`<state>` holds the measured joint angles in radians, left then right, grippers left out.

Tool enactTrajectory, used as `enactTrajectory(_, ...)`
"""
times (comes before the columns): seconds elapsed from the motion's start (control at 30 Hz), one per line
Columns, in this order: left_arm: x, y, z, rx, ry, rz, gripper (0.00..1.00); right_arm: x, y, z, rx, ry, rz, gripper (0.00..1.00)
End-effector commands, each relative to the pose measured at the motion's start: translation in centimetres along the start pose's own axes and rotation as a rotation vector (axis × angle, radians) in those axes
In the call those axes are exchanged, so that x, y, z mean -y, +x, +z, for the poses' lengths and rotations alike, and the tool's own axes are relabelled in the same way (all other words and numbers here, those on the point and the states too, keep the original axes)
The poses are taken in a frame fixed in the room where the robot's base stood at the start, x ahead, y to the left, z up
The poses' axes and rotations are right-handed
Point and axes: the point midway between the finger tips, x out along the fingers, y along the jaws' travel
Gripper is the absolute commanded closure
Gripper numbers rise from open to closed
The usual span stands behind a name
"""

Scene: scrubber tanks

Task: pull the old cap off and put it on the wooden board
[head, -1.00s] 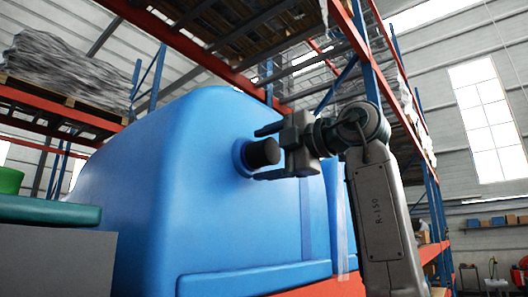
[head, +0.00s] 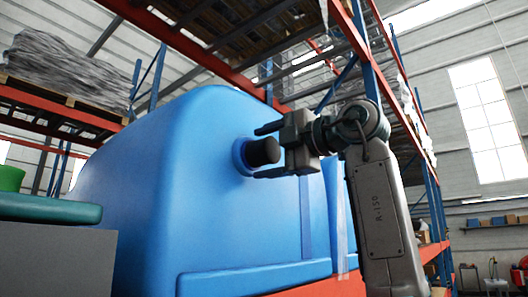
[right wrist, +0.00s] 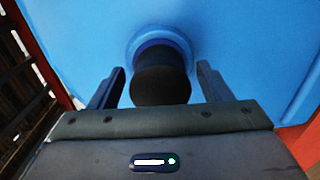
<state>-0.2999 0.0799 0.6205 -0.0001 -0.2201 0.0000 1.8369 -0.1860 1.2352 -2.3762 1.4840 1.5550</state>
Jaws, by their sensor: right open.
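The old cap (head: 262,152) is a black round knob on the blue tank's port collar (head: 241,157). In the right wrist view the cap (right wrist: 160,82) sits between the fingers, with the blue collar (right wrist: 160,42) behind it. My right gripper (head: 263,151) is open, with one finger above the cap and one below it in the head view. In the right wrist view a gap shows between the cap and each finger. The wooden board is not in view. My left gripper is not in view.
The blue tank (head: 150,190) fills the middle of the head view. Orange and blue racking (head: 350,30) stands above and behind it. A grey box (head: 55,262) with a green padded top (head: 45,209) is at the lower left.

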Motion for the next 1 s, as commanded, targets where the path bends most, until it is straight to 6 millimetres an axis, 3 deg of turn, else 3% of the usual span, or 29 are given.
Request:
enactTrajectory(0.27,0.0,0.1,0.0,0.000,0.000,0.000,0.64,0.0,0.0,0.0,0.000,0.000,0.000,0.30)
enactTrajectory(0.57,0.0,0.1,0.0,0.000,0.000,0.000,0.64,0.0,0.0,0.0,0.000,0.000,0.000,0.87)
enactTrajectory(1.0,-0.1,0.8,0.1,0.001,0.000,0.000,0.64,0.1,-1.2,0.0,0.001,-0.002,0.000,0.87)
